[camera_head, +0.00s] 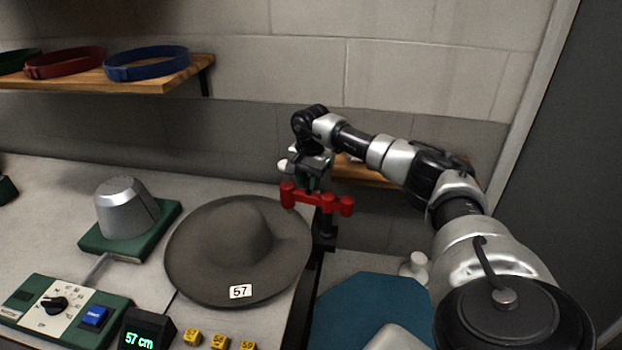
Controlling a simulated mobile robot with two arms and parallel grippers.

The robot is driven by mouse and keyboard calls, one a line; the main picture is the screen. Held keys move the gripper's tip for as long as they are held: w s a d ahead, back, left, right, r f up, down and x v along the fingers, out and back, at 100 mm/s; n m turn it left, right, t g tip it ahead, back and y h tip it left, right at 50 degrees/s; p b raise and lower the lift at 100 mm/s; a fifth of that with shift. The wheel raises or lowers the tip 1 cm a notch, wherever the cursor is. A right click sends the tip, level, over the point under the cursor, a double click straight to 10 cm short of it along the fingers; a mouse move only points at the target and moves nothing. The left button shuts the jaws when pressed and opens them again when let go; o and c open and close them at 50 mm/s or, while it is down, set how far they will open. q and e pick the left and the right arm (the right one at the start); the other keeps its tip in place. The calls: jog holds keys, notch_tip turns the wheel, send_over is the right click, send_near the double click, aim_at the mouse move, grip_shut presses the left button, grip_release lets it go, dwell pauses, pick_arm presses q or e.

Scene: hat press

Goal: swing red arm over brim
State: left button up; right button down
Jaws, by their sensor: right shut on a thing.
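The red arm (322,201) sits on a dark post (325,232) at the right edge of the bench. Its left end is at the far right rim of the grey hat's brim. The grey hat (226,241) lies brim down on the bench, with a white tag "57" on its front brim. My right gripper (303,185) comes in from the right and is shut on the red arm near its left end. Its fingertips are small and partly hidden. My left gripper is not in view.
A metal hat block (126,207) on a green base stands left of the hat. A control box (62,310), a display reading "57 cm" (146,332) and yellow number cubes (219,341) are in front. Hat bands lie on a wooden shelf (120,80). A teal surface (365,312) is at lower right.

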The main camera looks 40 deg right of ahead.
jog(key=shift+s+a+n+b, duration=0.2)
jog(key=shift+s+a+n, duration=0.15)
jog(key=shift+n, duration=0.65)
jog(key=shift+s+a+n+b, duration=0.15)
jog(key=shift+s+a+n, duration=0.15)
jog(key=shift+n, duration=0.7)
jog(key=shift+s+a+n+b, duration=0.25)
jog(key=shift+a+n, duration=0.15)
jog(key=shift+n, duration=0.6)
jog(key=shift+r, duration=0.1)
jog(key=c, duration=0.8)
grip_release()
jog(key=shift+c, duration=0.2)
notch_tip(320, 180, up, 11)
jog(key=b, duration=0.1)
jog(key=shift+s+d+b, duration=0.2)
jog(key=shift+s+b, duration=0.05)
jog(key=shift+b, duration=0.15)
